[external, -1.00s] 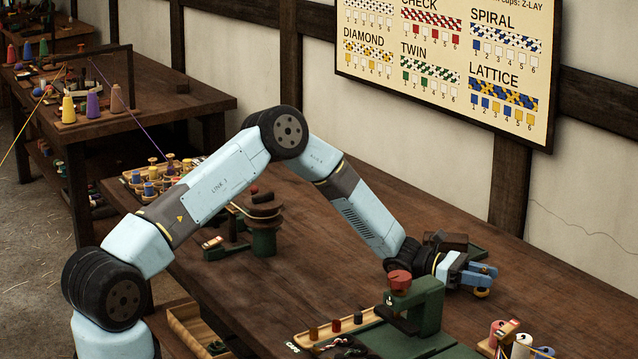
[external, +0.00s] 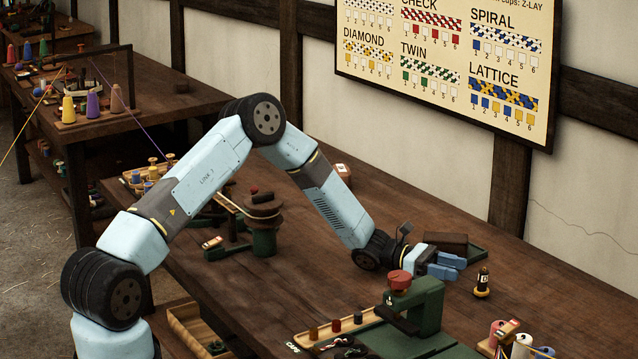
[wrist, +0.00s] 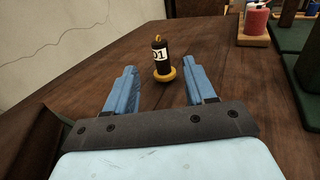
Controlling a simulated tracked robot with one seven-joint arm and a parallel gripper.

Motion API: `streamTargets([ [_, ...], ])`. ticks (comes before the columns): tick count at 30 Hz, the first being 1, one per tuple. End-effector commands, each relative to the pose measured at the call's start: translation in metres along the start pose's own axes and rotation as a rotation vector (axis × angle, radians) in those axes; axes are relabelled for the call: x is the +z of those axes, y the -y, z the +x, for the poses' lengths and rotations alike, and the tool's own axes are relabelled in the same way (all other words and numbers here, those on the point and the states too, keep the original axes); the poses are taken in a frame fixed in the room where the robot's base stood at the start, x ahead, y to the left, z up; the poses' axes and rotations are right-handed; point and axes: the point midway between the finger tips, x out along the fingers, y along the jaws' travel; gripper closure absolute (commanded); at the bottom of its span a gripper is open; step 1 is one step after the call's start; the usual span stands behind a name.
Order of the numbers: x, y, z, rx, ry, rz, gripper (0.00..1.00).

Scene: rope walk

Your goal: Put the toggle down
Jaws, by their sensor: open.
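The toggle (external: 483,282) stands upright on the bare tabletop, to the right of my gripper. It is a dark cylinder with a yellow base and a pale label; the label reads like "01" or "D1" in the wrist view (wrist: 160,60). My gripper (external: 456,266) is open and empty. In the wrist view my gripper's two blue fingers (wrist: 160,80) are spread, with the toggle standing just beyond the gap between their tips, touching neither finger.
A green press-like device (external: 425,305) with a red knob stands in front of my gripper. A dark block (external: 445,243) sits in a green tray behind it. Spools (external: 522,345) stand at the lower right. The tabletop right of the toggle is clear.

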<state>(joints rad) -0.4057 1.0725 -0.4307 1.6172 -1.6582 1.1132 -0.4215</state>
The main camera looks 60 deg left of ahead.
Motion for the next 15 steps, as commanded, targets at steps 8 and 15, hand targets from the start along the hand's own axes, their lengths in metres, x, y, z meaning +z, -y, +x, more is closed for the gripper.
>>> streamTargets([
  [8, 0.000, 0.000, -0.033, 0.000, 0.000, 0.000, 0.45],
  [15, 0.020, 0.014, -0.034, -0.050, -0.037, 0.063, 0.45],
])
